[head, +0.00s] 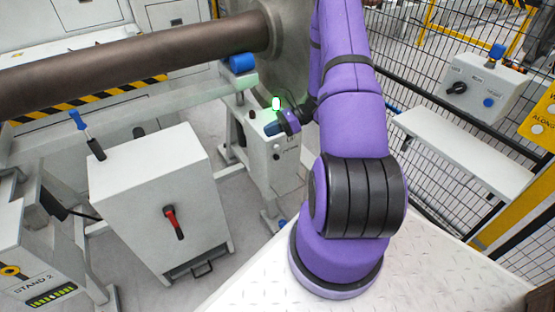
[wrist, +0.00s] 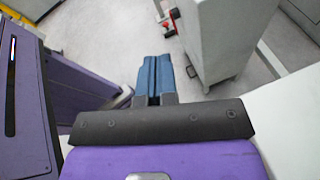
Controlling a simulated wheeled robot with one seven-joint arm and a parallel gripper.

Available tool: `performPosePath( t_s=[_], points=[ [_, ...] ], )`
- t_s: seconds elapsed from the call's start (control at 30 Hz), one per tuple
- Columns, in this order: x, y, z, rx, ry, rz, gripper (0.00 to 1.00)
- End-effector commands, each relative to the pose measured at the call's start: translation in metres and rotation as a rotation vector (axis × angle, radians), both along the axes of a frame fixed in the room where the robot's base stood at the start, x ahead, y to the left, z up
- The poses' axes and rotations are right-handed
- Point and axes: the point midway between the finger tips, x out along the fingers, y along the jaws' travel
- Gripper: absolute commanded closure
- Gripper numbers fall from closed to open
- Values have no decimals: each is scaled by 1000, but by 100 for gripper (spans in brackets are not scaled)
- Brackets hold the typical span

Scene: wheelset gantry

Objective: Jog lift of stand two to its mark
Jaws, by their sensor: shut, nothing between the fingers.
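A white unit lettered STAND 2 (head: 28,288) stands at the lower left of the head view. It carries a yellow-ringed button (head: 10,270) and a row of green-yellow bars (head: 51,297); no mark on the bars can be made out.
A white cabinet (head: 160,200) with a red handle (head: 173,222) and a blue-tipped lever (head: 77,120) stands between. A brown axle (head: 140,62) crosses above. A mesh fence (head: 450,110), a control box (head: 485,88) and a shelf (head: 465,150) are at right.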

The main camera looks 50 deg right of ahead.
Motion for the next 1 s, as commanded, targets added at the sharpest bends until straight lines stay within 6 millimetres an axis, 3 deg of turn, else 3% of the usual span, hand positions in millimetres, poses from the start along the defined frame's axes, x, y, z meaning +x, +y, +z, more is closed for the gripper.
performPosePath(
  t_s=[0.3,0.6,0.8,1.0],
  points=[
    [-27,-29,-88,180,99,-258,100],
    [-62,-43,-168,337,179,-496,100],
    [-81,-43,-205,409,212,-608,100],
    [-89,-43,-219,437,226,-654,100]
  ],
)
